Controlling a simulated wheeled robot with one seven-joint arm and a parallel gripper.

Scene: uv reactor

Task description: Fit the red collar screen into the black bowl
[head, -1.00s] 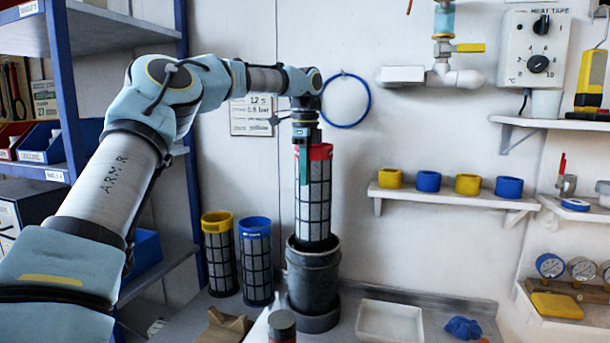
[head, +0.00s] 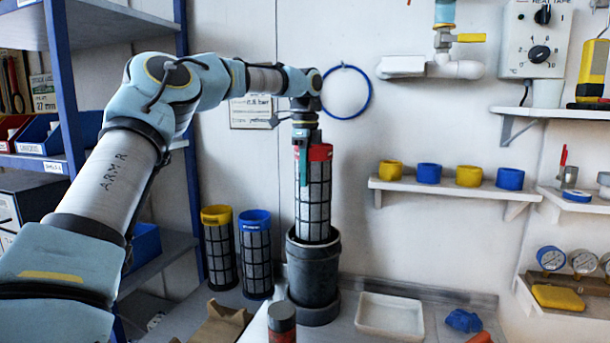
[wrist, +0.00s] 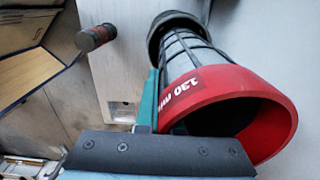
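The red collar screen (head: 313,195) is a dark mesh cylinder with a red collar on top, standing roughly upright. Its lower end is inside the mouth of the black bowl (head: 312,275), so its bottom is hidden. Most of the mesh still shows above the rim. My gripper (head: 306,150) is at the collar, with a green finger down its outer side; it appears shut on the collar wall. The wrist view shows the red collar (wrist: 240,92) close up beside the finger, with the bowl (wrist: 172,22) around the screen's far end.
A yellow-collared screen (head: 218,250) and a blue-collared screen (head: 256,260) stand left of the bowl. A white tray (head: 390,318) lies to its right. A dark-topped cylinder (head: 281,318) stands in front. A blue ring (head: 369,98) hangs on the wall behind.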

